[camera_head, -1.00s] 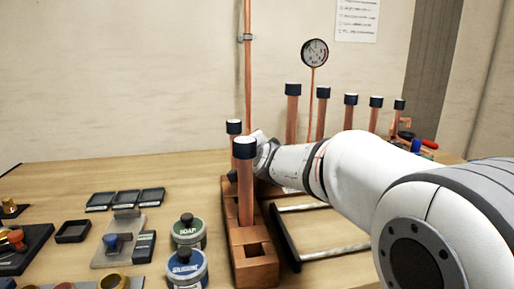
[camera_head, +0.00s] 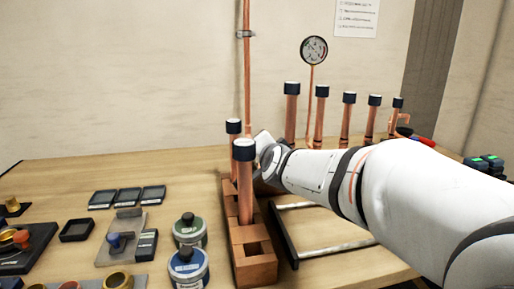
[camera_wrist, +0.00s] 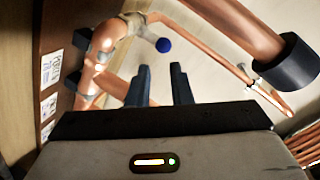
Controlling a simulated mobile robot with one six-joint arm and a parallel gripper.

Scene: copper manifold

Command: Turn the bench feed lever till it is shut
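In the wrist view a pale grey lever with a round blue knob (camera_wrist: 164,45) sticks out from a fitting on the copper pipework (camera_wrist: 100,52). I take it for the feed lever; no label on it can be read. My gripper (camera_wrist: 160,68) is open, its two dark fingers apart with nothing between them. The blue knob shows beyond the fingertips, roughly in line with the gap, and no contact is visible. In the head view my gripper's fingers and this lever are hidden behind the capped copper tubes and my arm.
Capped copper tubes (camera_head: 244,180) stand in a wooden block (camera_head: 254,272) near the gripper. More capped tubes (camera_head: 291,115) and a gauge (camera_head: 314,50) stand behind. A red handle (camera_head: 424,140) shows behind my arm. Tins (camera_head: 188,268) and small trays (camera_head: 76,230) lie left.

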